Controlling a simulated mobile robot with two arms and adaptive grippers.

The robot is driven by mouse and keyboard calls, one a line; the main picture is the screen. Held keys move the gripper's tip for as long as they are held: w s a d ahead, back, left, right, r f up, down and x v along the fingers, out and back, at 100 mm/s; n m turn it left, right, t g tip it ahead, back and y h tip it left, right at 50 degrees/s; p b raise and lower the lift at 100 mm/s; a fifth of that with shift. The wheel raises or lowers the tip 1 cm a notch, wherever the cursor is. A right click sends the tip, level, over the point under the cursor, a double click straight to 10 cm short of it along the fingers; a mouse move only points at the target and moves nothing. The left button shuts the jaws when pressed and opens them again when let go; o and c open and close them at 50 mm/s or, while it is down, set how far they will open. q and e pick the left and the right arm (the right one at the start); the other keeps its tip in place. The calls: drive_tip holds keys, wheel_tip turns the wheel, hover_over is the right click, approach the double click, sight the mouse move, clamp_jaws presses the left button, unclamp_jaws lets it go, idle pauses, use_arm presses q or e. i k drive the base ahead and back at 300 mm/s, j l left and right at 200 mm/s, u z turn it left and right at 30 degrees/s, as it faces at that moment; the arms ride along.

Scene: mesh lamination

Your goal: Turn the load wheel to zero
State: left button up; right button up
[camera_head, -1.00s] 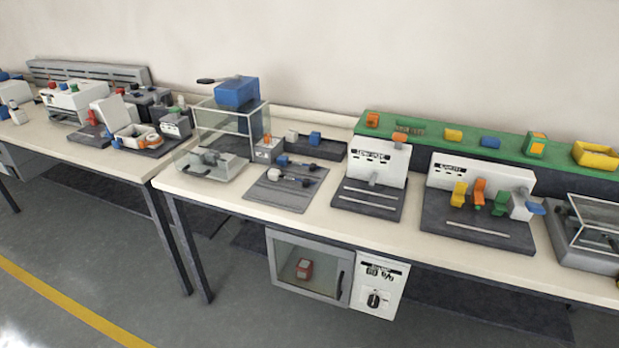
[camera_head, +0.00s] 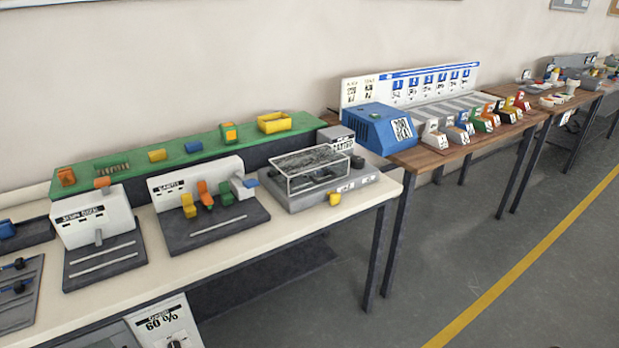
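I cannot tell for sure which part is the load wheel; no thing in view is clearly marked as it. A grey machine with a clear lid (camera_head: 318,166) sits at the right end of the pale table. A small yellow part (camera_head: 334,199) is at its front and a dark round knob (camera_head: 357,162) is at its right back. A dark dial (camera_head: 175,343) shows below the table on a white panel marked 60 %, cut by the bottom edge. Neither of my grippers is in view.
The pale table (camera_head: 290,232) carries two white-backed stations (camera_head: 93,215) (camera_head: 170,184) on dark bases and a green shelf (camera_head: 115,160). A wooden table (camera_head: 445,150) with a blue machine (camera_head: 375,125) and several coloured blocks stands to the right. The floor (camera_head: 450,250) in front is clear.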

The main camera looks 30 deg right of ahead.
sight(357, 162)
drive_tip(key=z, duration=1.35)
drive_tip(key=i+u, duration=0.1)
drive_tip(key=i, duration=0.25)
drive_tip(key=i+l+u, duration=0.15)
drive_tip(key=i, duration=0.2)
